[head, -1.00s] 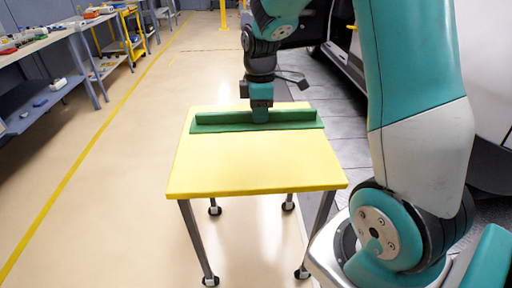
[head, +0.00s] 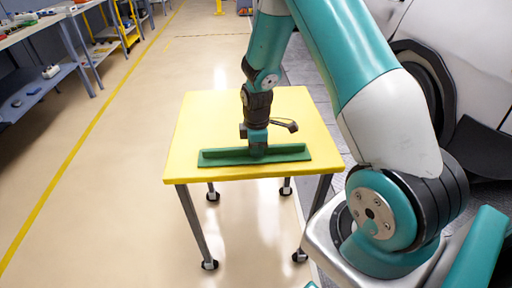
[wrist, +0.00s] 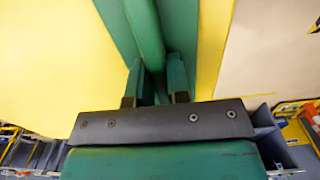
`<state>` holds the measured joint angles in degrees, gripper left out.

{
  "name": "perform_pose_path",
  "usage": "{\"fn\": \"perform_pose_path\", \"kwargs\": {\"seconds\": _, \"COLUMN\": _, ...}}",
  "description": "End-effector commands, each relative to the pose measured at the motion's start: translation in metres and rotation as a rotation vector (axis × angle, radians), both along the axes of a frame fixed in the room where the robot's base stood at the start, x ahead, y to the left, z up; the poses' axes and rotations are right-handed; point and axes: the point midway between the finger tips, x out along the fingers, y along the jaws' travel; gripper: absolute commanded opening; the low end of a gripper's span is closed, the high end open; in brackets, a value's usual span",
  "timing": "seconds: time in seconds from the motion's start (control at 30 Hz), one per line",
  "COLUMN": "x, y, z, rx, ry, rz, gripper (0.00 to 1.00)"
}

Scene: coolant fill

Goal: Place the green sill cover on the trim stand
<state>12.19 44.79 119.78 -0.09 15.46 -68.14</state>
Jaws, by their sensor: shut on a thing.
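The green sill cover (head: 224,157) is a long strip with a raised rib, lying level across the near part of the yellow-topped trim stand (head: 290,115) in the head view. I cannot tell whether it touches the top or hangs just above it. My gripper (head: 258,148) points down and is shut on the rib near the middle of the strip. In the wrist view the cover (wrist: 147,35) runs away from between the two fingers (wrist: 154,85), with the yellow top (wrist: 50,60) on both sides of it.
The stand has thin legs on casters. A car (head: 470,50) stands to the right, with its wheel close by. Blue workbenches (head: 40,85) with small items line the left wall. The floor between the benches and the stand is clear.

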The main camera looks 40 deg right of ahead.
Motion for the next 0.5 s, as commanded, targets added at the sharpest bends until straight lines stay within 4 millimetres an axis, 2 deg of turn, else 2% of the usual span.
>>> {"fn": "perform_pose_path", "kwargs": {"seconds": 0.27, "x": 0.0005, "y": 0.0002, "z": -0.0025, "rx": -0.001, "ry": -0.001, "rz": 0.000, "gripper": 0.00}}
{"fn": "perform_pose_path", "kwargs": {"seconds": 0.3, "x": 0.0004, "y": 0.0002, "z": -0.0030, "rx": -0.001, "ry": -0.001, "rz": 0.000, "gripper": 0.19}}
{"fn": "perform_pose_path", "kwargs": {"seconds": 0.4, "x": 0.0005, "y": 0.0002, "z": -0.0020, "rx": -0.001, "ry": -0.001, "rz": 0.000, "gripper": 0.42}}
{"fn": "perform_pose_path", "kwargs": {"seconds": 0.5, "x": 0.0004, "y": 0.0001, "z": -0.0019, "rx": -0.001, "ry": -0.001, "rz": 0.000, "gripper": 0.42}}
